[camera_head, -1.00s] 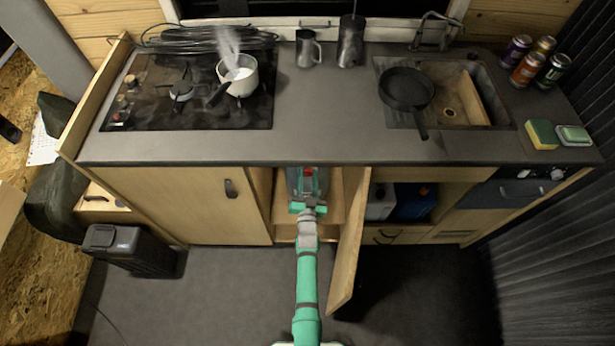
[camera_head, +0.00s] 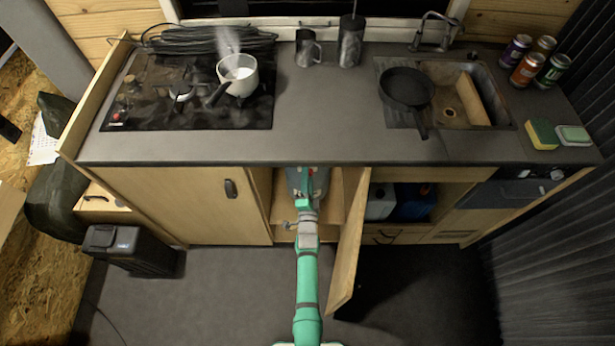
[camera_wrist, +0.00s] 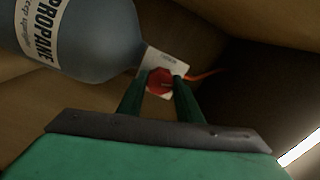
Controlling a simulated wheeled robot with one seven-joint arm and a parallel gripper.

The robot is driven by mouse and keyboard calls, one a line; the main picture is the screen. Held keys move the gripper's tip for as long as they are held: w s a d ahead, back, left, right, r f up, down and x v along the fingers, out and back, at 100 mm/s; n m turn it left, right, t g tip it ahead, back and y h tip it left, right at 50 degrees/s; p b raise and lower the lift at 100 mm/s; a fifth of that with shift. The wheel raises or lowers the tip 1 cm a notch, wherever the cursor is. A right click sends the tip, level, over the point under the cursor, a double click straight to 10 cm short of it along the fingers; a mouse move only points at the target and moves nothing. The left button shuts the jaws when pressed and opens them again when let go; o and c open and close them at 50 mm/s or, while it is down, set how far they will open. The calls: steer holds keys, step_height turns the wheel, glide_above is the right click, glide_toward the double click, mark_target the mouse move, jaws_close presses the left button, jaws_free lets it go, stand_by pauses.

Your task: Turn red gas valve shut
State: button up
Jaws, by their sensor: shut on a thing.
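The red gas valve (camera_wrist: 160,82) shows in the wrist view in front of a white tag, at the neck of a grey-blue propane bottle (camera_wrist: 85,40). My gripper (camera_wrist: 160,90) has a dark green finger on each side of the valve and is shut on it. In the head view the bottle (camera_head: 296,182) stands inside the open middle cupboard, and my gripper (camera_head: 307,190) reaches in to it. The valve is hidden behind my gripper there.
The cupboard door (camera_head: 350,240) stands open to the right of my arm. The counter edge (camera_head: 330,160) is just above it. A steaming pot (camera_head: 240,74) sits on the stove. A black bin (camera_head: 130,248) stands on the floor at left.

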steer(key=shift+m, duration=1.7)
steer(key=o, duration=1)
steer(key=shift+o, duration=0.2)
steer(key=shift+s, duration=0.1)
steer(key=s, duration=1)
steer(key=shift+s, duration=0.35)
